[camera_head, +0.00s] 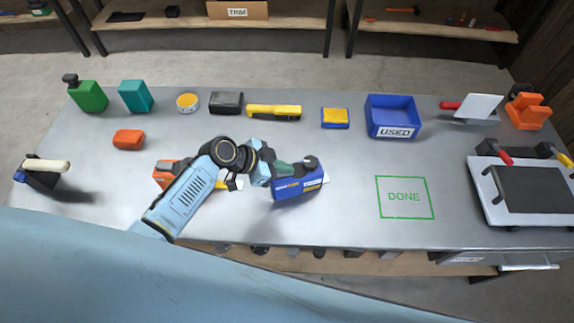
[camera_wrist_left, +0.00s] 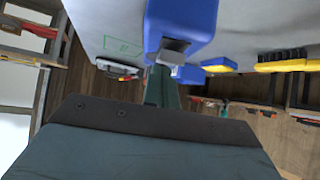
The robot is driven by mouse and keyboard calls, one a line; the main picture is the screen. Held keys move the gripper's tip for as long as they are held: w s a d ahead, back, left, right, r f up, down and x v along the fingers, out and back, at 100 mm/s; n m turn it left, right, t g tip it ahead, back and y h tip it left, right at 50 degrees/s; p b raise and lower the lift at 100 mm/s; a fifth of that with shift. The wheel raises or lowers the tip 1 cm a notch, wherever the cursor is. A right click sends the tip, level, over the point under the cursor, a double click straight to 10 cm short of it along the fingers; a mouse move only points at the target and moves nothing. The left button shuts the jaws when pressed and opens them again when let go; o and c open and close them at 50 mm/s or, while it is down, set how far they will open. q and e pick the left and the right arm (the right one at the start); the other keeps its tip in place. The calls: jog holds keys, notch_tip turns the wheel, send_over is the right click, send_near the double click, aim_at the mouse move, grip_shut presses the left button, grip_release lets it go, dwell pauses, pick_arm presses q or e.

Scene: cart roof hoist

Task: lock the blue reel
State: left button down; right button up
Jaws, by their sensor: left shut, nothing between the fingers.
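The blue reel (camera_head: 298,187) stands near the front middle of the grey table, with labels on its front and a dark round part at its top right. My left gripper (camera_head: 284,169) is shut and empty, with its tips at the reel's top left. In the left wrist view, the blue reel (camera_wrist_left: 190,22) fills the top middle, and the shut fingertips (camera_wrist_left: 168,58) are close against it or touching; I cannot tell which. The reel's lock is not clear in these views. My right gripper is not in view.
An orange reel-like case (camera_head: 163,172) is partly behind my left arm. The green DONE square (camera_head: 404,197) is bare, right of the blue reel. A blue USED bin (camera_head: 393,114), a yellow tool (camera_head: 274,111) and several other items line the back. A framed dark plate (camera_head: 530,188) lies at right.

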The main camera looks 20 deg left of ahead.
pick_arm(q)
jog(key=shift+s+f, duration=0.1)
jog(key=shift+s, duration=0.05)
jog(key=r+p, duration=0.2)
jog(key=r, duration=0.1)
jog(key=r+p, duration=0.1)
jog(key=shift+w+d+r, duration=0.2)
jog(key=shift+w+d, duration=0.05)
jog(key=s+a+r, duration=0.2)
jog(key=a+r, duration=0.2)
jog(key=r, duration=0.4)
jog(key=shift+s+a, duration=0.35)
jog(key=shift+s, duration=0.05)
